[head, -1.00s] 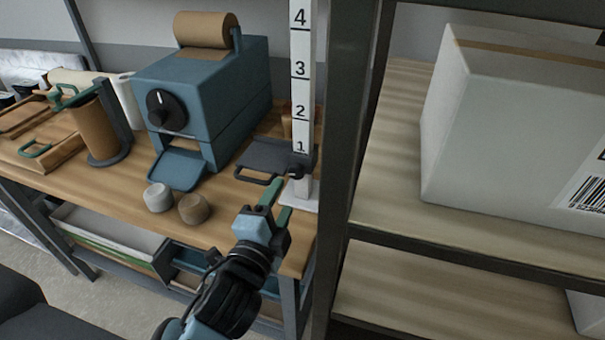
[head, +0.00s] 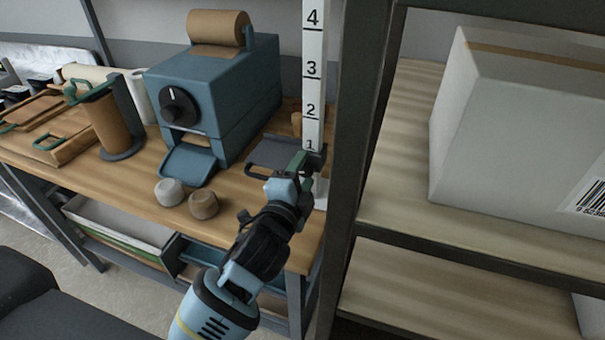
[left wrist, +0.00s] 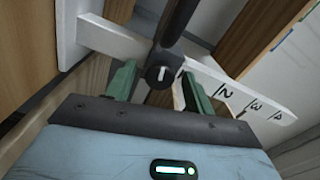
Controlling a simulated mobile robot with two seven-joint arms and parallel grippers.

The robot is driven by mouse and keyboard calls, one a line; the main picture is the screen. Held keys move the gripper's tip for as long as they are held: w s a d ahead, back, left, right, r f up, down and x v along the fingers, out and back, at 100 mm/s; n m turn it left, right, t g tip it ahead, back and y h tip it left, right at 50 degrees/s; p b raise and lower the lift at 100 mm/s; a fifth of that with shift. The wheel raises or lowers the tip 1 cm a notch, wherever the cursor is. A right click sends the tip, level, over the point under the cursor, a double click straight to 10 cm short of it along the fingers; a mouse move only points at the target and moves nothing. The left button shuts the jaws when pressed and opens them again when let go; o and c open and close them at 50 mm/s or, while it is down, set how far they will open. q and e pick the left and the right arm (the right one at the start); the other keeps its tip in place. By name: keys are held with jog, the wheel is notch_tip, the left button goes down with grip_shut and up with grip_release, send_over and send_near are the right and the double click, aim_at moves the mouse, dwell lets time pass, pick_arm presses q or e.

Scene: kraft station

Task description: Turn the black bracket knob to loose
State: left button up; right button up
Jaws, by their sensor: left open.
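The black bracket knob (left wrist: 160,74) is round and dark with a short white mark. In the left wrist view it lies between the two green fingertips of my left gripper (left wrist: 159,85), with a gap on each side. In the head view my open left gripper (head: 300,163) is at the bracket (head: 317,158), which hides most of the knob there. The bracket sits low on a white numbered post (head: 313,75), near the 1, with a dark tray (head: 272,153) beside it. My right gripper is in neither view.
A blue machine (head: 235,90) with a paper roll stands left of the tray. A dark shelf upright (head: 361,150) rises close on the right.

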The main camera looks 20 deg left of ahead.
pick_arm(q)
jog(key=c, duration=0.9)
jog(key=shift+r+n+p, duration=0.1)
jog(key=shift+n+p, duration=0.2)
jog(key=shift+n, duration=0.4)
jog(key=shift+c, duration=0.2)
jog(key=o, duration=0.9)
jog(key=shift+o, duration=0.2)
jog(key=s, duration=0.8)
jog(key=shift+b, duration=0.3)
jog(key=shift+w+a, duration=0.1)
